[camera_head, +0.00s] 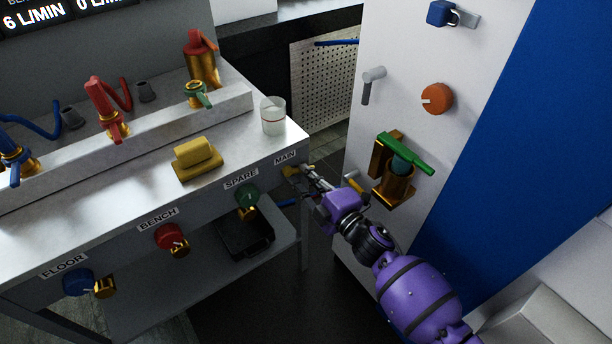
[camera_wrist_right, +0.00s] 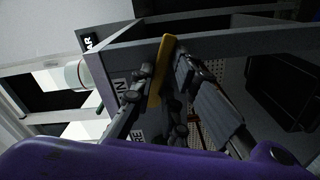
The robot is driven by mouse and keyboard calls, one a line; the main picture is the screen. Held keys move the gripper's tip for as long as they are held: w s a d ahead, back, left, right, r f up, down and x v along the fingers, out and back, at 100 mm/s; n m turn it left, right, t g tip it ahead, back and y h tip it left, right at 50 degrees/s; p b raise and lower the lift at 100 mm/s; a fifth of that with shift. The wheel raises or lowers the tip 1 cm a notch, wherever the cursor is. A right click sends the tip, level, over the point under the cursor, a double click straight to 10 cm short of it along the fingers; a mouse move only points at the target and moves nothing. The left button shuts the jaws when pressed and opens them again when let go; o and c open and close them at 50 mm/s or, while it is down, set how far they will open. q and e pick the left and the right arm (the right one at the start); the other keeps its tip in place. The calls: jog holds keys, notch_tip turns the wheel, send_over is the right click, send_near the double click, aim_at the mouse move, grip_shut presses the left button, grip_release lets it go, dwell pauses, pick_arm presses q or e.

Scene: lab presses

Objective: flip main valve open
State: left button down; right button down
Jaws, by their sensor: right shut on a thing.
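The main valve (camera_head: 291,171) is a small brass-yellow fitting on the bench's front face, just under the MAIN label (camera_head: 285,157) at the right corner. My right gripper (camera_head: 308,178) reaches it from the lower right and partly covers it. In the right wrist view a yellow lever (camera_wrist_right: 160,68) stands between the two fingers of my right gripper (camera_wrist_right: 166,76), which is shut on it. The lever's base is hidden behind the fingers. My left gripper is in neither view.
The SPARE valve (camera_head: 247,197), BENCH valve (camera_head: 170,237) and FLOOR valve (camera_head: 78,283) sit along the same front face. A glass beaker (camera_head: 273,116) stands on the bench above MAIN. A white cabinet (camera_head: 405,60) with a green-handled valve (camera_head: 404,153) rises close to the right.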

jog(key=r+n, duration=0.2)
jog(key=n, duration=0.1)
jog(key=shift+w+d+p, duration=0.2)
jog(key=shift+w+p, duration=0.05)
jog(key=shift+p, duration=0.1)
jog(key=shift+r+n, duration=0.1)
jog(key=shift+n, duration=0.5)
jog(key=c, duration=1.8)
grip_release()
jog(key=shift+r, duration=0.1)
jog(key=shift+o, duration=0.2)
jog(key=shift+f, duration=0.25)
